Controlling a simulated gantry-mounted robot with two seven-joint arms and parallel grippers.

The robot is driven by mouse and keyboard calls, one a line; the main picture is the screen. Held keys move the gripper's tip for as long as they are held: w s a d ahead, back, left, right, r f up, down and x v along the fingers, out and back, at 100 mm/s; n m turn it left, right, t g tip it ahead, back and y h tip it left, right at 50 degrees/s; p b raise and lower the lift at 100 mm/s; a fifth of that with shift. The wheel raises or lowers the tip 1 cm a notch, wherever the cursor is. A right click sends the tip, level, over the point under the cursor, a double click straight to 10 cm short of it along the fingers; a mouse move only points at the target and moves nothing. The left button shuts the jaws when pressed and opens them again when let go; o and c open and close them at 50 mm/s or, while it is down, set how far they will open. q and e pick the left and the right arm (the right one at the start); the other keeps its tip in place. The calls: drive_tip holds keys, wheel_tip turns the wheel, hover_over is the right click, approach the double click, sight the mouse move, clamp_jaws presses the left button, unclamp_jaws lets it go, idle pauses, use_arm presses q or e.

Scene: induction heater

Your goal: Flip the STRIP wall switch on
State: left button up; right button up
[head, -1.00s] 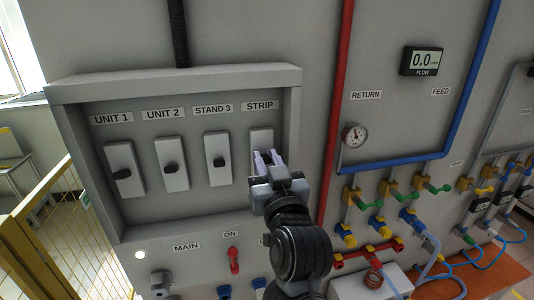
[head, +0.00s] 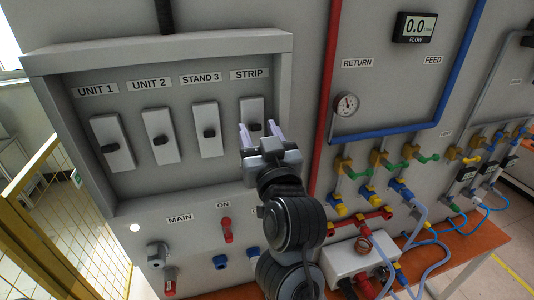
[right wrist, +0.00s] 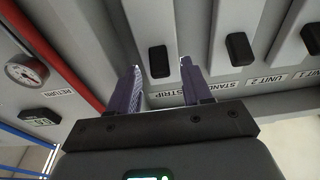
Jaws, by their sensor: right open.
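The STRIP switch (head: 251,107) is a pale upright plate at the right end of a row in a recessed grey wall panel. Its label (head: 250,74) reads STRIP. Its black toggle (right wrist: 158,62) shows clearly in the right wrist view, and the gripper hides the plate's lower part in the head view. My right gripper (head: 258,129) is open in front of this switch. In the right wrist view its two purple fingers (right wrist: 161,68) appear on either side of the toggle, with a gap to each. Contact cannot be told. My left gripper is not in view.
The UNIT 1, UNIT 2 and STAND 3 switches (head: 209,130) stand to the left. The panel's raised frame (head: 285,90) and a red pipe (head: 329,100) lie close on the right. Below are the MAIN and ON controls (head: 226,230). Valves and hoses fill the lower right.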

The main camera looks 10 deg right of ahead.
drive_tip(key=v, duration=1)
